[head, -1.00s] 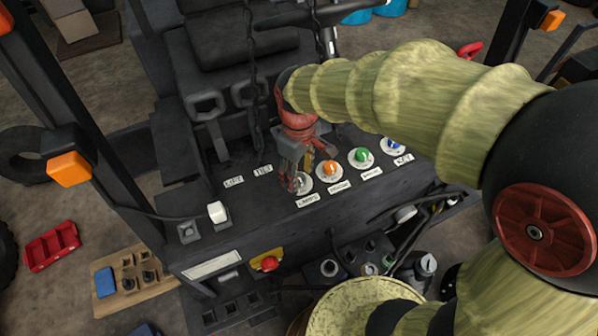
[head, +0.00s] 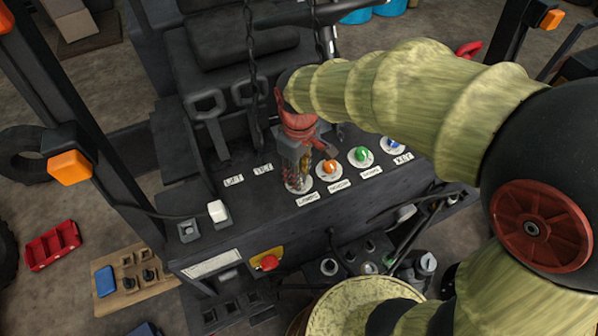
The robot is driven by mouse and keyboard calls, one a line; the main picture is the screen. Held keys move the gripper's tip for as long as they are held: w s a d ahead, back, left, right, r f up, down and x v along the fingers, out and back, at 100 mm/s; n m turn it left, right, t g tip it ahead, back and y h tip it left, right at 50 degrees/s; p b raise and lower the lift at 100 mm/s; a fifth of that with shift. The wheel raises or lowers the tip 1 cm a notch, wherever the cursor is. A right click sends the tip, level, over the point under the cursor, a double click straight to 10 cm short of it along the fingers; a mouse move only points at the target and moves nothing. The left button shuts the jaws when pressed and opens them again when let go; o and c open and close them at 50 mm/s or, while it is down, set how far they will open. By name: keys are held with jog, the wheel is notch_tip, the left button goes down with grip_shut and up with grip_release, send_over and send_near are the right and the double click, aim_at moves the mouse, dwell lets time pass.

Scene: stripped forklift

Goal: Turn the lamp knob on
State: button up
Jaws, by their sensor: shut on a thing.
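The dark forklift panel (head: 255,205) carries a row of round knobs on pale dials. The leftmost dial (head: 299,186) sits above a label (head: 307,199) that seems to read "LAMPS". My gripper (head: 298,178) points down onto this dial and is shut on the lamp knob. The fingers hide most of the knob, so its colour and pointing direction cannot be told. My red wrist and arm come in from the right above the panel.
An orange knob (head: 329,168), a green knob (head: 361,155) and a blue knob (head: 393,145) sit in a row to the right, close to my gripper. Two levers (head: 206,105) stand behind.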

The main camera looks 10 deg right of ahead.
jog(key=shift+c, duration=0.5)
jog(key=shift+m, duration=0.3)
jog(key=m+b, duration=0.1)
jog(key=m, duration=1)
jog(key=shift+b, duration=0.3)
jog(key=shift+m, duration=0.3)
jog(key=o, duration=1.1)
jog(key=shift+o, duration=0.3)
notch_tip(320, 180, up, 12)
